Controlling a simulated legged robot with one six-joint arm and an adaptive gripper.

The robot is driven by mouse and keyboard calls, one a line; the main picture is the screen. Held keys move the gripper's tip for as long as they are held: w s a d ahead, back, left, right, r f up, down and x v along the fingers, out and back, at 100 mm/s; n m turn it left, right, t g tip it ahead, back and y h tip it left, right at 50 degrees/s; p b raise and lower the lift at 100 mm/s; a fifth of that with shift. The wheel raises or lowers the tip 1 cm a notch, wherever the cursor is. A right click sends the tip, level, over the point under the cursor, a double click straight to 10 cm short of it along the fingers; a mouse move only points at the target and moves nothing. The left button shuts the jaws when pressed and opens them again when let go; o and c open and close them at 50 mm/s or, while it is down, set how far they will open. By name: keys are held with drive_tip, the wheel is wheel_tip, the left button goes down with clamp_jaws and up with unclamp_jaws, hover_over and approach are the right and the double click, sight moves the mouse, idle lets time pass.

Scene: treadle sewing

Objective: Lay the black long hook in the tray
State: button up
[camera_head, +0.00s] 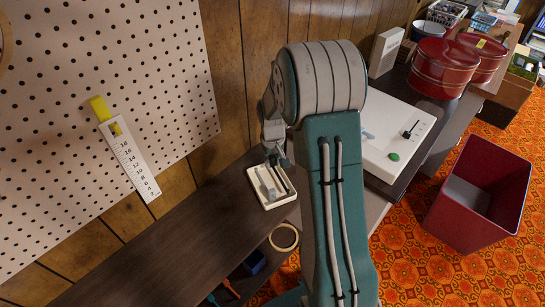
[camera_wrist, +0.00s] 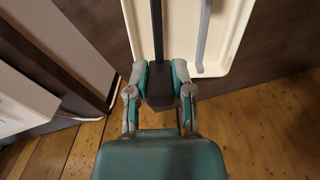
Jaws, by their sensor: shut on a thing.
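My gripper (camera_wrist: 160,76) is shut on the black long hook (camera_wrist: 157,40) in the wrist view. The hook's dark shaft runs up out of the picture, over the cream tray (camera_wrist: 235,45). A grey hooked rod (camera_wrist: 203,35) lies in the tray to the right of the black hook. In the head view my gripper (camera_head: 276,156) is at the far edge of the tray (camera_head: 272,205), which sits on the dark shelf. My arm partly hides this area. I cannot tell whether the black hook touches the tray floor.
A white box with a green button (camera_head: 393,156) stands to the right, behind my arm. A pegboard (camera_head: 95,110) covers the left wall. A red bin (camera_head: 480,195) stands on the orange carpet.

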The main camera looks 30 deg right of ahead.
drive_tip(key=shift+f, duration=1.3)
drive_tip(key=o, duration=0.9)
drive_tip(key=shift+o, duration=0.2)
drive_tip(key=shift+r, duration=0.1)
wheel_tip(320, 180, up, 12)
drive_tip(key=shift+f, duration=0.15)
